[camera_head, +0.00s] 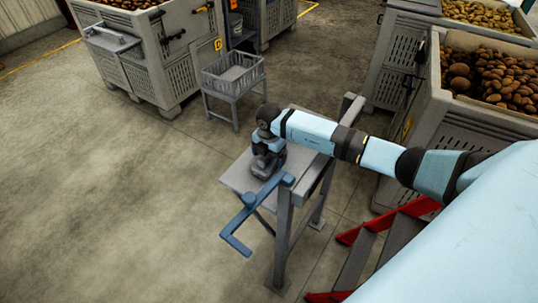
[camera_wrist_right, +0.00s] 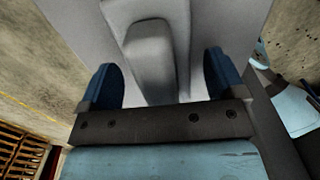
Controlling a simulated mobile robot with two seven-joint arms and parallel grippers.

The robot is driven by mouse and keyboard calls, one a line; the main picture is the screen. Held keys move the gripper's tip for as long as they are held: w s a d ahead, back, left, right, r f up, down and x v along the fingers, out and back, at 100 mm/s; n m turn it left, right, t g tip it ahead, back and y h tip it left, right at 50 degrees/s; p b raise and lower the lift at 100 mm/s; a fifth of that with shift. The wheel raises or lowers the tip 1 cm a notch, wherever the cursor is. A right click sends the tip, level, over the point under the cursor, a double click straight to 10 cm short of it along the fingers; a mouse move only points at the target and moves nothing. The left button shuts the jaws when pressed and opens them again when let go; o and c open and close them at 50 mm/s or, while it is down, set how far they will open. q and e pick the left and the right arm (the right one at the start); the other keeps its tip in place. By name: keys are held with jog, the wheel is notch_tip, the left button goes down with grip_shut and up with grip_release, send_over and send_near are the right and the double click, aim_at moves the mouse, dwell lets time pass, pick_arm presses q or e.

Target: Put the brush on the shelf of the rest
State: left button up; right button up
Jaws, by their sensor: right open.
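My right gripper (camera_head: 268,160) is low over the top of a grey metal stand (camera_head: 240,178), pointing down. In the right wrist view its two blue fingers (camera_wrist_right: 160,72) are spread apart. A grey, rounded, elongated thing (camera_wrist_right: 150,55) lies between them, with space on both sides. It may be the brush, but no bristles show. In the head view the gripper hides this spot. A blue bent bracket (camera_head: 236,225) sticks out from the stand's near edge. I cannot tell which surface is the shelf of the rest. My left gripper is out of view.
Red-framed steps (camera_head: 372,243) stand right of the stand. Large grey crates of potatoes (camera_head: 478,112) fill the right and another grey crate (camera_head: 150,60) stands at the back left. A grey basket on legs (camera_head: 233,72) stands behind. The floor at left is clear.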

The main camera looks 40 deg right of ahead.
jog(key=shift+r, duration=0.2)
notch_tip(320, 180, up, 12)
dwell(0.7)
